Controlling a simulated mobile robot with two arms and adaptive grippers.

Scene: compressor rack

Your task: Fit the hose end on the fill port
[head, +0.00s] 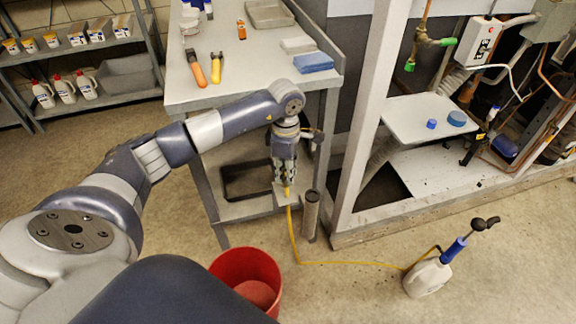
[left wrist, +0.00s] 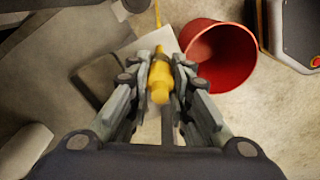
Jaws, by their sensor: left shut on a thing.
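My left gripper (head: 286,183) is shut on the yellow hose end (left wrist: 160,82), in front of the workbench's lower shelf. In the left wrist view the hose end sits between the two fingers (left wrist: 160,75). The thin yellow hose (head: 345,263) drops from the gripper to the floor and runs right to a white pump jug (head: 427,278) with a blue and black handle. I cannot make out the fill port for certain; a dark valve-like fitting (head: 480,138) stands in the compressor rack at the right, well apart from the gripper. My right gripper is not in view.
A red bucket (head: 248,266) stands on the floor below my left arm. The workbench (head: 240,95) holds pliers and a blue cloth. The rack's upright (head: 372,110) and bottom rail (head: 390,226) edge the rack opening. Blue caps (head: 456,118) lie on its shelf.

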